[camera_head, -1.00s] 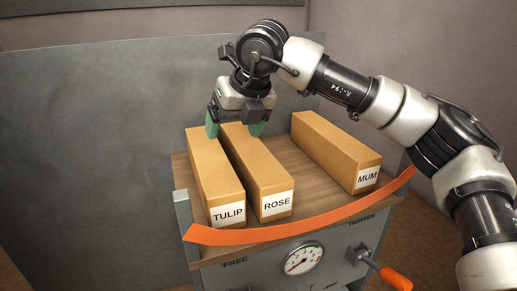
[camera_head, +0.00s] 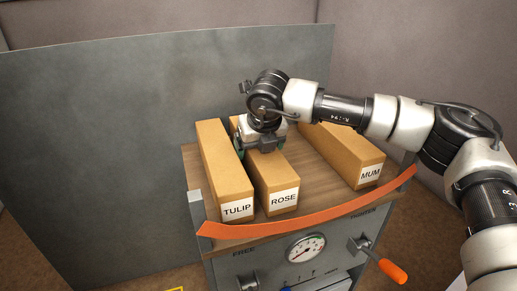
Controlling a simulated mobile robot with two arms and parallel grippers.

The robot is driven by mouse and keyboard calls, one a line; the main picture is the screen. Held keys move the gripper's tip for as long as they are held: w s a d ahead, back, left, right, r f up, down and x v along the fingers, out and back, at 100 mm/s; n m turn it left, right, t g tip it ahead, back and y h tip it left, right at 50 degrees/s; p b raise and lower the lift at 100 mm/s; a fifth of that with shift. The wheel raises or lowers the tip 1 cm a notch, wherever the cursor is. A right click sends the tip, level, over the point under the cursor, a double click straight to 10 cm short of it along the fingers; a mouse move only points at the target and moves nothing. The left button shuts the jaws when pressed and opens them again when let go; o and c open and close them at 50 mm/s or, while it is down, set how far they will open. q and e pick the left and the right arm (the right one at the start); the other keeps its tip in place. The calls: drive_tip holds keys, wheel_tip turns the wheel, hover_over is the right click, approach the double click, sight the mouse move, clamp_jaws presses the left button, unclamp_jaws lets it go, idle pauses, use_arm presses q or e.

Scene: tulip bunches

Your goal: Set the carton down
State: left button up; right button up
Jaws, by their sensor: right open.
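Three long tan cartons lie side by side on the wooden top (camera_head: 310,190). The TULIP carton (camera_head: 223,165) is at the left, the ROSE carton (camera_head: 271,178) beside it with a narrow gap, and the MUM carton (camera_head: 345,157) apart at the right. My right gripper (camera_head: 262,152) is low over the back half of the ROSE carton, its jaws open. Its green fingers show at either side of that carton; whether they touch it I cannot tell. My left gripper is not in view.
An orange curved strip (camera_head: 310,213) runs along the front edge. Below are a round gauge (camera_head: 306,248) and an orange-handled lever (camera_head: 391,270). A grey panel (camera_head: 100,130) stands behind and left. Bare wood lies between ROSE and MUM.

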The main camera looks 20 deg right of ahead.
drive_tip(key=shift+w+f, duration=0.2)
drive_tip(key=shift+f, duration=0.2)
drive_tip(key=c, duration=1)
drive_tip(key=shift+r, duration=0.15)
drive_tip(key=shift+c, duration=0.8)
